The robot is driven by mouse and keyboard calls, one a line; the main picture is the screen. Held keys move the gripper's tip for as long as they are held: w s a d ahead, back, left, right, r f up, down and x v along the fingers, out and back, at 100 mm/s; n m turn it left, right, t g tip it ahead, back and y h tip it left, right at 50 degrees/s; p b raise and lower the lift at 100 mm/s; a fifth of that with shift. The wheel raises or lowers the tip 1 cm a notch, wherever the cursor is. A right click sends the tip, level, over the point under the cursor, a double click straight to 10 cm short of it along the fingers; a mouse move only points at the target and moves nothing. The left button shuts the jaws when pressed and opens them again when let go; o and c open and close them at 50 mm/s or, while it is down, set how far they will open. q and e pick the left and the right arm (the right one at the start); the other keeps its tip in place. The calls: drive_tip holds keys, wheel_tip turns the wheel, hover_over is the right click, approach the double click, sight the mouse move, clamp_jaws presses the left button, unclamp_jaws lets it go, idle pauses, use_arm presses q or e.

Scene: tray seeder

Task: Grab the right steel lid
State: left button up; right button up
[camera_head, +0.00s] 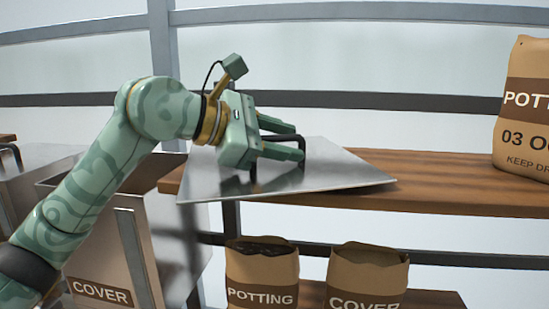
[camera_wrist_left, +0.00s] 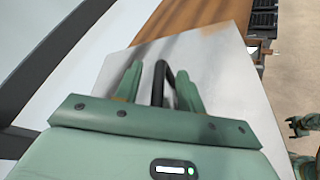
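The right steel lid (camera_head: 345,178) is a flat grey sheet with a black arched handle (camera_head: 302,150). It lies level at the wooden shelf's left part; whether it touches the shelf is unclear. My left gripper (camera_head: 290,140) reaches over the lid from the left with its fingers apart around the handle. In the left wrist view the handle (camera_wrist_left: 163,82) stands between the two fingers, with a gap on the left and close to the right finger. The lid (camera_wrist_left: 218,55) fills much of that view. My right gripper (camera_wrist_left: 297,126) shows small at the right edge there.
An open steel bin marked COVER (camera_head: 128,235) stands at lower left, beside another steel bin (camera_head: 28,165) with a black handle. A potting bag (camera_head: 520,110) stands on the wooden shelf (camera_head: 450,185) at right. Two open paper bags (camera_head: 262,270) (camera_head: 367,275) stand below the shelf.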

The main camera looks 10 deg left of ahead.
use_arm(q)
drive_tip(key=shift+s+a, duration=0.1)
drive_tip(key=shift+a, duration=0.05)
clamp_jaws()
drive_tip(key=shift+r, duration=0.1)
